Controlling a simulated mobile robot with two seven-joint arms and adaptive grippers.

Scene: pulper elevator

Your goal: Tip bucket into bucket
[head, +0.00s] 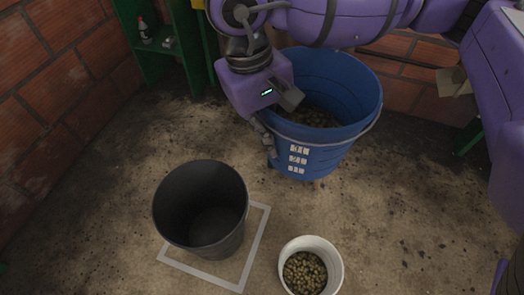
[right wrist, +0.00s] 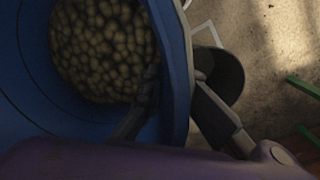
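A large blue bucket (head: 350,148) stands on the floor with small brownish-green fruits (head: 312,117) inside. It also fills the left of the right wrist view (right wrist: 40,120). A black bucket (head: 201,247) stands upright in front of it to the left; its visible inside looks empty. My right gripper (head: 279,119) is at the blue bucket's near-left rim. Its fingers are spread, one inside the wall and one outside, with the rim between them. The right wrist view shows the same straddling fingers (right wrist: 178,85). My left gripper is not seen.
A small white bucket (head: 333,262) of similar fruits stands at the front. A pale square outline (head: 256,247) marks the floor around the black bucket. A green shelf (head: 187,45) and brick walls (head: 45,75) bound the back and left. Floor at the right is clear.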

